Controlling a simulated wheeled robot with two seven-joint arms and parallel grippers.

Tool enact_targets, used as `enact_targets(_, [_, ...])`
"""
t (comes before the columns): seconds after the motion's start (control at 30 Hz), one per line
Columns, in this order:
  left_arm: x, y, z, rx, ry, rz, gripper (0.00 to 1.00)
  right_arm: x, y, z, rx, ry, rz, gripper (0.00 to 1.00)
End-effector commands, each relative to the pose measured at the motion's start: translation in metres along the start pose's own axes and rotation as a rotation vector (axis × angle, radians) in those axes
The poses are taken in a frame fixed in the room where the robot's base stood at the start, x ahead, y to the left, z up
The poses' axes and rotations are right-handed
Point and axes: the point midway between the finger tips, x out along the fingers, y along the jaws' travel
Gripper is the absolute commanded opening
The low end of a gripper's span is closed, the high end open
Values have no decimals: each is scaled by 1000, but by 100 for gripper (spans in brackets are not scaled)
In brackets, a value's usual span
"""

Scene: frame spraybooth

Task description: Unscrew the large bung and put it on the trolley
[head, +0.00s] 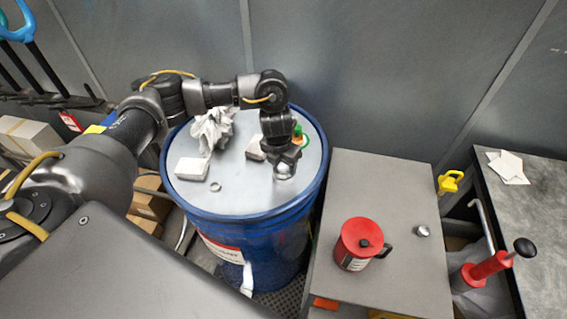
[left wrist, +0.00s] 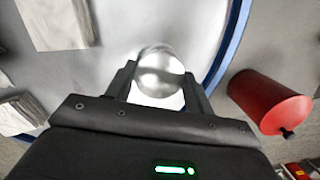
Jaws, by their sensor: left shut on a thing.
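A blue drum (head: 240,232) with a light grey lid stands in the middle of the head view. My left gripper (head: 286,168) points down over the right front part of the lid. It is shut on the large bung (head: 284,173), a shiny silver round piece. In the left wrist view the bung (left wrist: 160,74) sits between both fingertips, inside the drum rim. I cannot tell whether it is seated in the lid or just above it. The trolley (head: 352,190), with a flat grey top, stands right of the drum. My right gripper is not in view.
On the lid are a crumpled rag (head: 212,128), a pale block (head: 192,168) and a small ring (head: 215,187). The trolley holds a red can (head: 358,243) and a small silver piece (head: 422,230); its back part is clear. A workbench (head: 530,215) stands at right.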

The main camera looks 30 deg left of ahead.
Motion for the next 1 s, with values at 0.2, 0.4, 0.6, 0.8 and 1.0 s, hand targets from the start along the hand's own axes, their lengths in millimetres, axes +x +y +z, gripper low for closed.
enact_targets(0.2, [-4, 0, -2, -146, 8, 23, 35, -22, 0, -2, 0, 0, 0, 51])
enact_targets(0.4, [-3, 0, -2, -315, 7, 49, 35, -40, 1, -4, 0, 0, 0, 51])
enact_targets(0.6, [0, 0, -2, -388, 6, 60, 35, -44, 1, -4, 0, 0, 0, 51])
enact_targets(0.8, [1, 0, -2, -390, 5, 60, 35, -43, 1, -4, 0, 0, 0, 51])
enact_targets(1.0, [1, 0, -2, -389, 5, 60, 63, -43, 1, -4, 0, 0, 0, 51])
